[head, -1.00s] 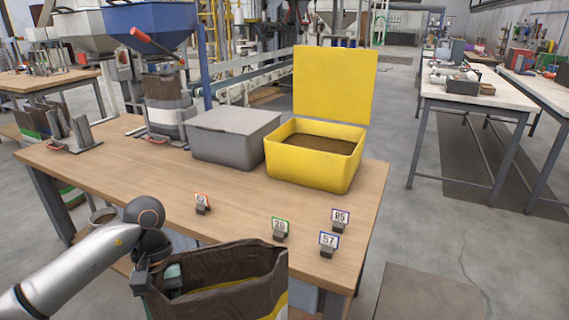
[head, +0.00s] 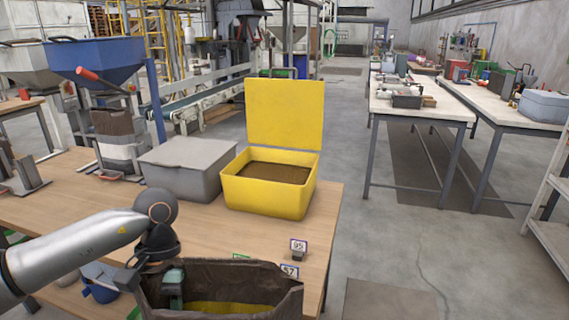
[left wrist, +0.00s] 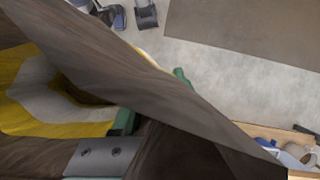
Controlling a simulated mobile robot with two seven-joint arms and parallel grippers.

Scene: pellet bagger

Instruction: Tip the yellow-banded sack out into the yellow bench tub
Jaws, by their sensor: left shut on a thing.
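The yellow bench tub (head: 268,195) stands on the wooden bench with its yellow lid (head: 285,115) raised at the back. Brown material lies inside it. The sack (head: 225,275), brown with an open mouth, is at the bottom of the head view, in front of the bench; yellow shows within its mouth. In the left wrist view the sack's brown wall (left wrist: 110,60) fills much of the picture, with yellow and grey at left. My left gripper (head: 173,288) is shut on the sack's rim at its left side. The sack's lower part is out of frame. My right gripper is not in view.
A grey lidded tub (head: 188,168) stands left of the yellow tub. Numbered tag holders, one marked 95 (head: 299,248), stand near the bench's front right. A filled sack (head: 117,140) stands under the blue hopper (head: 95,62). Open floor (head: 400,240) lies right of the bench.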

